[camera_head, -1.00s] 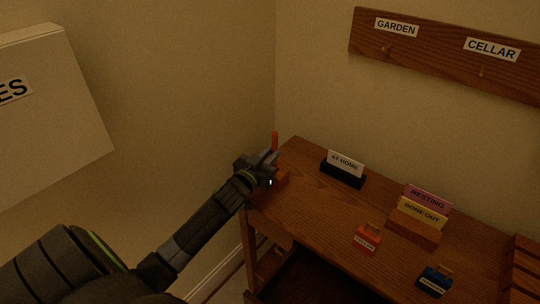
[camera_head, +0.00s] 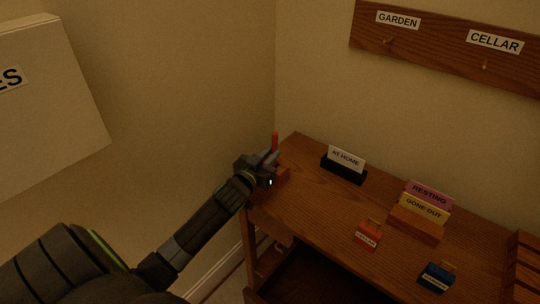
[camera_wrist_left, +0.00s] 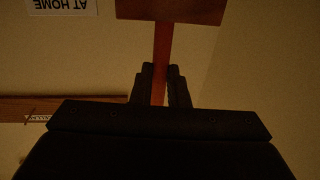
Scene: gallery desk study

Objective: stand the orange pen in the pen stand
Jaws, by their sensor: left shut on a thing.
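The orange pen (camera_head: 275,140) stands about upright at the far left corner of the desk. My left gripper (camera_head: 270,160) is shut on it, with its upper part showing above the fingers. The reddish-brown wooden pen stand (camera_head: 284,174) is right beside and below the gripper, partly hidden by it. In the left wrist view the pen (camera_wrist_left: 161,60) runs between the two fingers (camera_wrist_left: 160,88) and meets the edge of the pen stand (camera_wrist_left: 172,9). I cannot tell how deep the pen is in the stand. My right gripper is not in view.
The wooden desk (camera_head: 300,206) holds a black holder with an AT HOME card (camera_head: 346,158), a block with RESTING and GONE OUT cards (camera_head: 424,211), and red (camera_head: 367,234) and blue (camera_head: 437,277) tagged items. Walls close in behind and left.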

